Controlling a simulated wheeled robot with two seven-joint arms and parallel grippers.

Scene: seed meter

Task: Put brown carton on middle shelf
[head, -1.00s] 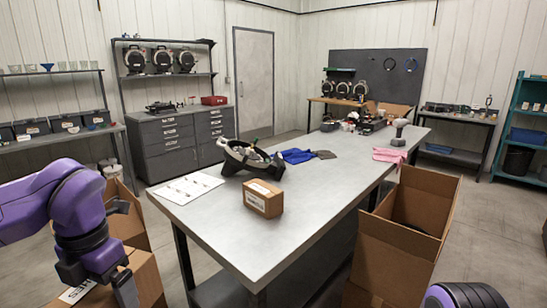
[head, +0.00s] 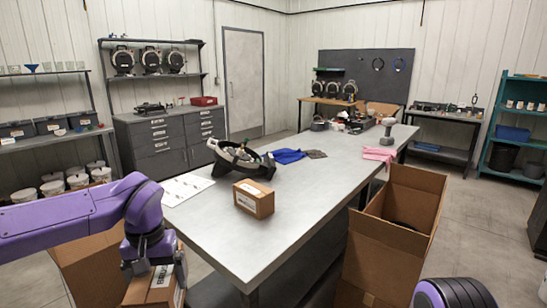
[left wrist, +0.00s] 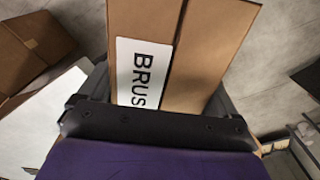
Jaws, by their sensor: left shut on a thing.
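A brown carton with a white label (head: 160,280) is at the lower left of the head view. In the left wrist view the carton (left wrist: 215,45) fills the top middle, and its label reads "BRUS". My left gripper (head: 153,262) is shut on it, with a dark finger at each side. The carton's lower part is cut off by the frame. A smaller labelled brown carton (head: 254,198) sits on the grey workbench. A teal shelf unit (head: 493,128) at the far right has several levels; cups, a blue bin and a black bin stand on them. My right gripper is not in view.
The grey workbench (head: 230,235) has a clear near end; a black-and-white device (head: 240,158) and blue cloth (head: 288,156) lie farther back. A tall open carton (head: 385,245) stands at its right, another open carton (head: 85,262) at lower left. Dark drawers (head: 155,140) stand behind.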

